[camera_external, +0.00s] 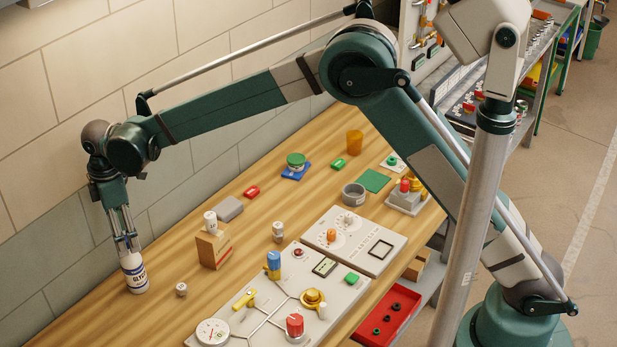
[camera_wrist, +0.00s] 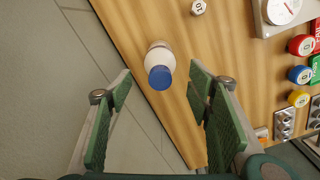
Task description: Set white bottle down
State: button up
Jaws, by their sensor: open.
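The white bottle (camera_external: 136,278) with a dark label stands upright on the wooden bench at its far left end. It also shows in the wrist view (camera_wrist: 161,57), with its blue cap facing the camera. My gripper (camera_external: 129,250) points down right above the bottle, and the cap is hidden by the fingers in the external view. In the wrist view my gripper (camera_wrist: 160,78) is open, with a green-padded finger on each side of the cap and visible gaps between.
A small white numbered piece (camera_external: 181,289) stands just right of the bottle. A valve panel (camera_external: 252,325) with a gauge fills the front. The tiled wall (camera_external: 60,215) runs close behind the bottle.

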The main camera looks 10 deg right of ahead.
jog(key=shift+r, duration=1.9)
